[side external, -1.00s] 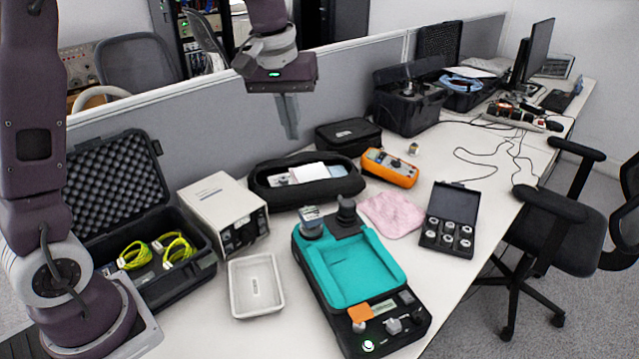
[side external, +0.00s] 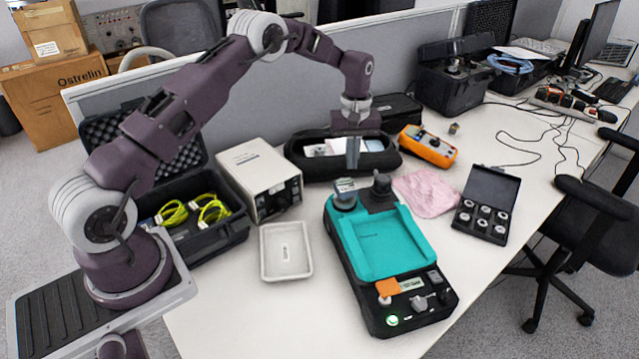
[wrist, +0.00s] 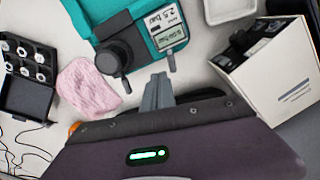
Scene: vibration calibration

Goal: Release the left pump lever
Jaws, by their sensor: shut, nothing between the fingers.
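The pump unit is a black case with a teal tray (side external: 385,245). At its back end stand a gauge with a lit display (side external: 345,192) and a black round knob (side external: 381,190). In the wrist view, the gauge (wrist: 168,28) and the knob (wrist: 115,55) each have a small grey lever-like stub, the gauge's stub (wrist: 171,62) and the knob's stub (wrist: 125,84). I cannot tell which is the left pump lever. My gripper (side external: 352,166) is shut and empty, pointing down just behind and above the gauge. It also shows in the wrist view (wrist: 158,82), apart from both stubs.
A black pouch (side external: 300,150) lies behind the unit, under my gripper. A white tray (side external: 264,262) and a white box (side external: 258,178) are to the left. A pink cloth (side external: 428,192), an orange meter (side external: 428,146) and a weight case (side external: 484,212) are to the right.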

